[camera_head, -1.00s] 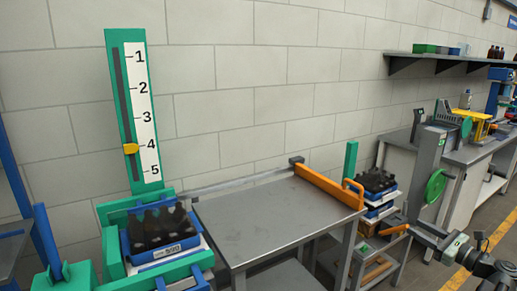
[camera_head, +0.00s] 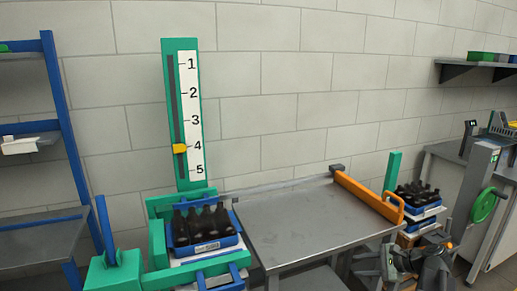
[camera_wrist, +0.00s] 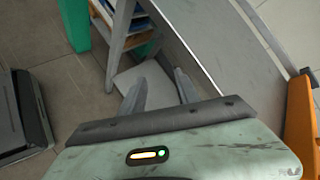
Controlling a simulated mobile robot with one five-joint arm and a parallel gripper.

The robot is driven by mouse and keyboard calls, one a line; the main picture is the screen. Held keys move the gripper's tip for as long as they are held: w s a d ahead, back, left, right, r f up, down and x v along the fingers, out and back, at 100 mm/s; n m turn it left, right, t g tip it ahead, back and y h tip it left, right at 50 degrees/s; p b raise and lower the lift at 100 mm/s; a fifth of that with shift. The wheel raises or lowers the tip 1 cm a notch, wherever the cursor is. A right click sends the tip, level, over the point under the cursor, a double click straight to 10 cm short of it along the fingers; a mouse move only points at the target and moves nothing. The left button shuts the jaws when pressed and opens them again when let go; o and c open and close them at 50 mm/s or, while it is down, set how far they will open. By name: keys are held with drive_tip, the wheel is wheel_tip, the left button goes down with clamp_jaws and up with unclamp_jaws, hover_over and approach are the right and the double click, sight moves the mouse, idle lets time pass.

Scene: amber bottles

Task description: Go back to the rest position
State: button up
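My gripper (camera_wrist: 160,88) shows in the wrist view with its two grey fingers apart and nothing between them. Below the fingers are the tiled floor and the edge of a grey metal table. In the head view my arm (camera_head: 432,262) is at the lower right, in front of the stand with the right stack of crates; the fingertips are hard to make out there. A blue crate of dark bottles (camera_head: 203,225) sits in the green lift frame (camera_head: 157,254) at the left. Another crate of dark bottles (camera_head: 417,195) tops the right stack.
The grey metal table (camera_head: 305,222) between the crates is bare, with an orange bar (camera_head: 366,194) along its right side. A green post (camera_head: 392,172) stands beside the right stack. A green board with a yellow pointer (camera_head: 180,148) at 4 stands behind the lift. Blue-framed shelving (camera_head: 66,135) is at the left.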

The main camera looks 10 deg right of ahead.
drive_tip(key=s+a+f+n+g+h+p, duration=0.2)
drive_tip(key=a+n+g+h, duration=0.1)
drive_tip(key=a+n, duration=0.6)
drive_tip(key=s+a+f+n+g+h+p, duration=0.2)
drive_tip(key=a+n, duration=0.7)
drive_tip(key=a, duration=0.8)
drive_tip(key=s+g+h, duration=0.1)
drive_tip(key=g+h, duration=0.1)
drive_tip(key=g, duration=0.1)
drive_tip(key=shift+s+a+f+h, duration=0.2)
drive_tip(key=shift+a+f+h, duration=0.1)
drive_tip(key=shift+a+f, duration=0.05)
drive_tip(key=shift+d, duration=0.1)
